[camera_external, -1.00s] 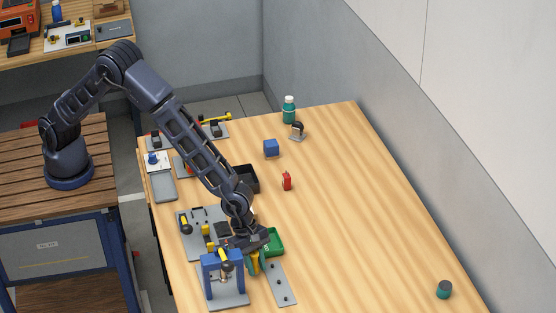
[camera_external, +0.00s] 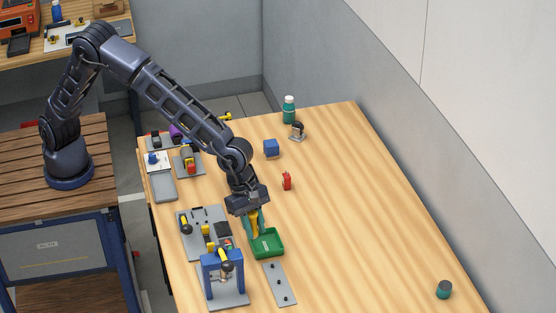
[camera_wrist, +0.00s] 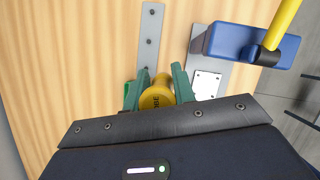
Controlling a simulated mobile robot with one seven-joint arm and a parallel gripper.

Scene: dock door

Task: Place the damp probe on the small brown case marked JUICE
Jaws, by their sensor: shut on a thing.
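My gripper (camera_external: 252,232) is shut on a yellow probe (camera_external: 255,219) just above or beside the green tray (camera_external: 277,250); I cannot tell if they touch. In the wrist view the probe's round yellow end (camera_wrist: 157,97), with partly readable dark lettering, sits between the two green fingers of my gripper (camera_wrist: 158,82). I cannot make out a small brown case marked JUICE in either view.
A blue press-like stand (camera_external: 209,268) and a grey strip with holes (camera_external: 280,284) are near the gripper. The table's right side is mostly clear.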

